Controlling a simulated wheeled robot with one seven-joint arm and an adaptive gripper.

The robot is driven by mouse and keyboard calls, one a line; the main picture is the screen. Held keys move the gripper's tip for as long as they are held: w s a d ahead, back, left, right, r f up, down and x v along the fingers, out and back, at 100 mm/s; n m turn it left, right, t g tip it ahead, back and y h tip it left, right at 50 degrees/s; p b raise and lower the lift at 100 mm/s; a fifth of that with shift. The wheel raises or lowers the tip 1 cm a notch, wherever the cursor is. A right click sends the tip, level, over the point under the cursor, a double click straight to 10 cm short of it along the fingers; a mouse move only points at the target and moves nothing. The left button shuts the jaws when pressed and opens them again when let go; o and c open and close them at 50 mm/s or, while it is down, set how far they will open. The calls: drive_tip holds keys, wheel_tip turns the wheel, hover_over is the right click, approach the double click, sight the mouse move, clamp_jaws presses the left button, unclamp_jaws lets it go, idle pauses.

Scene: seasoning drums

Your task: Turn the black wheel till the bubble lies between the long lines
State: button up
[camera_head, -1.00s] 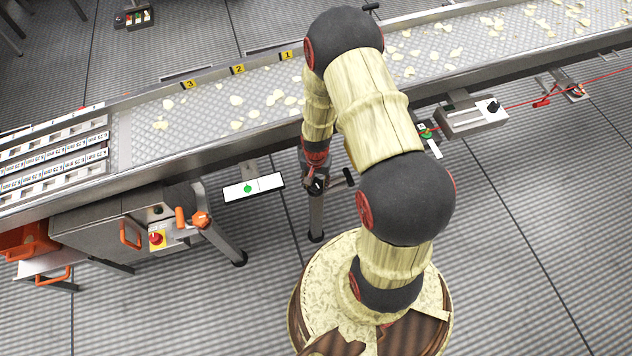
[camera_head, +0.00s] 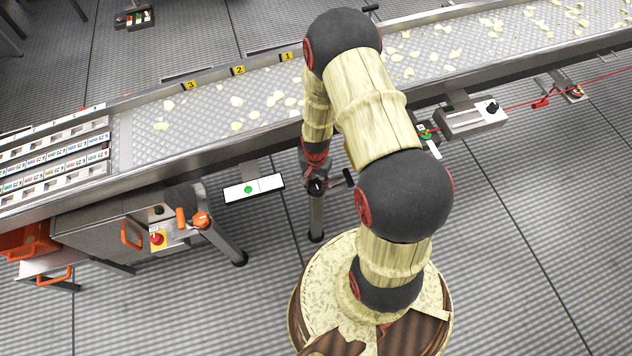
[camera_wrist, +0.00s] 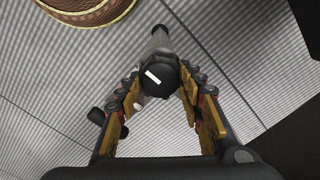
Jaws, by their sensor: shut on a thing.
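The black wheel (camera_wrist: 157,77) shows end-on in the wrist view, with a white bar mark slanting down to the right. My gripper (camera_wrist: 161,92) has its two padded fingers on either side of the wheel and is shut on it. In the head view the wheel (camera_head: 317,186) is small and dark below my gripper (camera_head: 316,168), at the top of a conveyor leg. A white level plate (camera_head: 268,185) hangs at the conveyor's near side, left of the wheel. Its green bubble (camera_head: 248,189) lies left of the plate's middle. The long lines are too small to tell.
The conveyor (camera_head: 210,115) with pale chips runs across behind the wheel. A black handle (camera_wrist: 114,122) sticks out beside the wheel. A control box (camera_head: 158,238) with orange handles stands left; a grey box with a red cord (camera_head: 474,120) is right. Open floor lies in front.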

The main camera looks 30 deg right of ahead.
sight(316, 184)
drive_tip(key=m+p, duration=0.1)
drive_tip(key=m, duration=0.3)
drive_tip(key=shift+m+p, duration=0.45)
drive_tip(key=shift+m, duration=1.05)
drive_tip(key=o, duration=1.2)
drive_tip(key=shift+c, duration=0.2)
wheel_tip(316, 184, up, 12)
